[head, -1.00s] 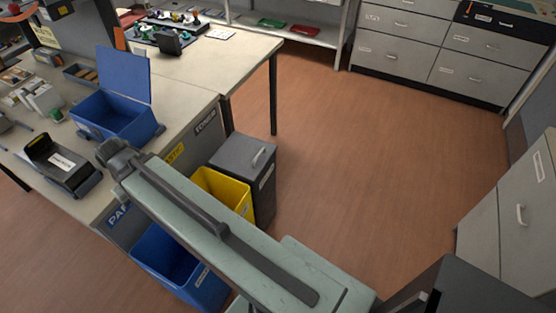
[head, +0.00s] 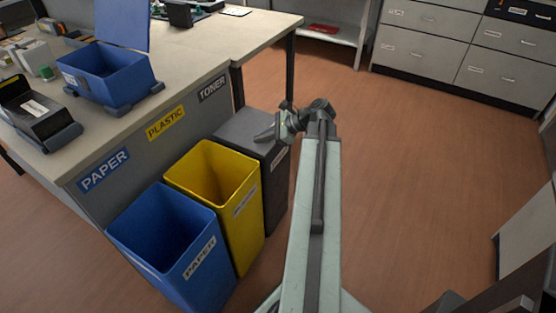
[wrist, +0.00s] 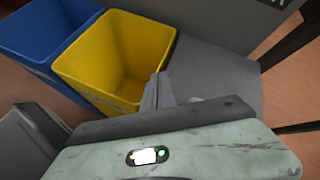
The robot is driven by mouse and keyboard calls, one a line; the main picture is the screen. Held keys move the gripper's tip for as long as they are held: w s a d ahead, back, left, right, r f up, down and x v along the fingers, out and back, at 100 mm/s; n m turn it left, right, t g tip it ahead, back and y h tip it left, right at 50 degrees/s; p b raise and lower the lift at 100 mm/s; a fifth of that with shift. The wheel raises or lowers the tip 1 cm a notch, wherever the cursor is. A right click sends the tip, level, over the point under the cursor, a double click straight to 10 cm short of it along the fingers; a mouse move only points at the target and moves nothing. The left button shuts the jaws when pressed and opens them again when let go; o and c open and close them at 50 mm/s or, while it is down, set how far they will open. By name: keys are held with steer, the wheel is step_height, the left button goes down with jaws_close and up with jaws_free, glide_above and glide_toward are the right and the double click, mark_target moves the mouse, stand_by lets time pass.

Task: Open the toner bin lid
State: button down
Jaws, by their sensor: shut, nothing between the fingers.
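The toner bin (head: 275,190) is the dark grey bin at the right end of the row, beneath the TONER label (head: 213,88) on the desk side. Its flat grey lid (head: 236,130) is closed. My gripper (head: 262,136) is shut and empty, over the right part of the lid. I cannot tell whether it touches. The lid handle is hidden behind my gripper in the head view. In the wrist view my shut fingers (wrist: 158,88) show in front of the lid (wrist: 215,75), near its border with the yellow bin.
The open yellow plastic bin (head: 217,178) and the open blue paper bin (head: 165,235) stand left of it. The desk (head: 190,65) behind holds a blue box (head: 108,75) with a raised lid. Floor (head: 400,150) to the right is clear.

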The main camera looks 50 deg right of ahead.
steer(key=s+d+f+m+t+h+b, duration=0.2)
steer(key=s+d+m+t+b, duration=0.25)
steer(key=s+d+m, duration=0.6)
steer(key=w+f+n+b, duration=0.1)
steer(key=w, duration=0.2)
steer(key=w+f+n+b, duration=0.1)
steer(key=w, duration=0.3)
steer(key=w+f+n+b, duration=0.1)
steer(key=w, duration=0.3)
steer(key=shift+w+a+g, duration=0.1)
steer(key=shift+a+g, duration=0.1)
steer(key=shift+g, duration=0.05)
